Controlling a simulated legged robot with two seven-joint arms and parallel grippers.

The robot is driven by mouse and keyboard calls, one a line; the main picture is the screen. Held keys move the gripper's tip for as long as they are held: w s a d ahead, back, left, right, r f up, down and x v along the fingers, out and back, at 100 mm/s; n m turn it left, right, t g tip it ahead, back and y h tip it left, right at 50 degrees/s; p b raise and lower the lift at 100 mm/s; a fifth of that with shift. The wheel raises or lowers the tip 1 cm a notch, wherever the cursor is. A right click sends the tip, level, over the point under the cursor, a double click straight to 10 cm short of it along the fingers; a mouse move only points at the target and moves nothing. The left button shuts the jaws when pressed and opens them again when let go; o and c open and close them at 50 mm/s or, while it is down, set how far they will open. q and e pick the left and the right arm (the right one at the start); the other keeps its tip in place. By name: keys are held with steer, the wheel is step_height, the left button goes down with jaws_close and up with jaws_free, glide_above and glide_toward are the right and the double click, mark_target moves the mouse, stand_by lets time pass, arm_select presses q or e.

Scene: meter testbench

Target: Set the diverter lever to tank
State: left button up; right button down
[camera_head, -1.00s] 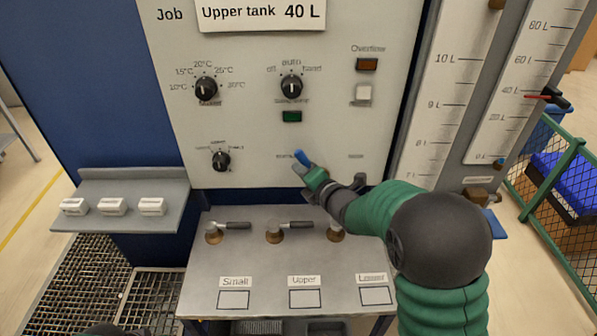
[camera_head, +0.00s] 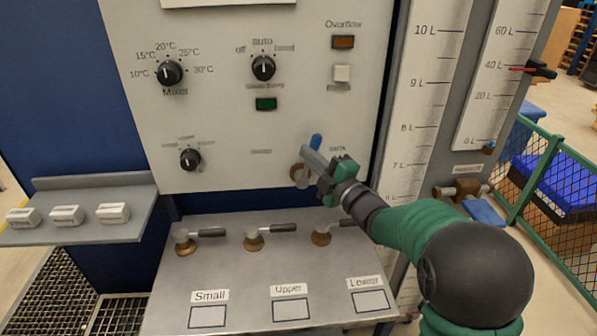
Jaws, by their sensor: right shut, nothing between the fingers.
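The diverter lever (camera_head: 316,141) has a blue handle on the lower right of the white panel. It leans up and slightly right from a brass pivot (camera_head: 296,171), towards the small label (camera_head: 337,148) on its right, whose print is too blurred to read. A blurred label (camera_head: 261,151) is to its left. My right gripper (camera_head: 308,162) is shut and empty, in front of the lever's lower part. It hides part of the lever and pivot, and I cannot tell whether it touches them. My left gripper is out of view.
Below the panel, a grey bench (camera_head: 245,268) carries three valve handles, with the Lower one (camera_head: 322,238) close under my right arm. A shelf (camera_head: 140,228) with white blocks juts out at left. Level gauges (camera_head: 425,90) and a brass valve (camera_head: 463,190) are at right.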

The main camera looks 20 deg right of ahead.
steer(key=m+b, duration=0.1)
steer(key=d+m+t+b, duration=0.1)
steer(key=d+f+m+h+b, duration=0.1)
steer(key=b, duration=0.1)
steer(key=shift+s+d+m+t, duration=0.25)
steer(key=shift+s+m+t, duration=0.05)
steer(key=shift+s+t, duration=0.1)
steer(key=shift+r, duration=0.15)
